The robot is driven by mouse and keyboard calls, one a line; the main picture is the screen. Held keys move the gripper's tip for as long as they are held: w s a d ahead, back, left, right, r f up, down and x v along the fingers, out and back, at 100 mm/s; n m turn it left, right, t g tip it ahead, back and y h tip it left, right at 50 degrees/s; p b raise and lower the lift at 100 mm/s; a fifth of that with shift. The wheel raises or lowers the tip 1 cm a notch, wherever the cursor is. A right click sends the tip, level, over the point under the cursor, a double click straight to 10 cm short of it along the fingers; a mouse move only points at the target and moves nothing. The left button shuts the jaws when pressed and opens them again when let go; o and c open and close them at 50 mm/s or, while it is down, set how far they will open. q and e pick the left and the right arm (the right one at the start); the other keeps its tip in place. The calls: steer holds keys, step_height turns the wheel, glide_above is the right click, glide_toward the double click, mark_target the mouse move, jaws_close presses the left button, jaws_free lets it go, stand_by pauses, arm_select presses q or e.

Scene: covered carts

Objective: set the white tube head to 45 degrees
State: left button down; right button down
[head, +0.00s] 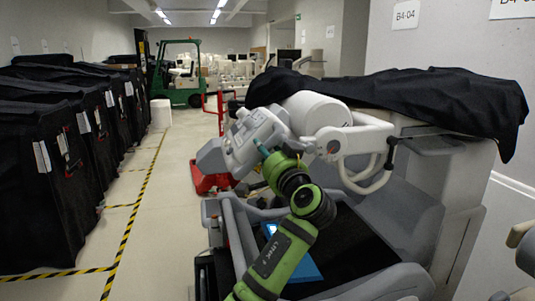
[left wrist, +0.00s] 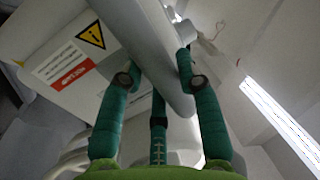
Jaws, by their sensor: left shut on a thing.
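The white tube head (head: 250,138) is at the middle of the head view, on the near end of a large white cylinder (head: 315,112). Its box looks tilted; I cannot read its exact angle. My left gripper (head: 264,153) reaches up from below to its near side. In the left wrist view my teal fingers (left wrist: 160,75) are shut on a pale grey bar (left wrist: 157,45), one finger on each side. A panel with a yellow warning triangle (left wrist: 91,36) and a red label lies beside the bar. My right gripper does not show.
A black cover (head: 440,95) drapes over the machine. A white looped handle (head: 367,175) is right of my gripper. Black-covered carts (head: 45,180) line the left. A red cart (head: 208,178) and green forklift (head: 180,75) stand behind. The taped floor aisle (head: 150,220) is clear.

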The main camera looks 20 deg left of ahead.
arm_select(q)
steer(key=shift+r, duration=0.4)
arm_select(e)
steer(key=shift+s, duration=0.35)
arm_select(q)
steer(key=c, duration=0.9)
jaws_free()
steer(key=shift+o, duration=0.3)
steer(key=shift+f, duration=0.2)
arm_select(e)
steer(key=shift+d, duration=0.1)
arm_select(q)
steer(key=v, duration=1.2)
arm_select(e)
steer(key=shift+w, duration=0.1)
arm_select(q)
steer(key=shift+s, duration=0.1)
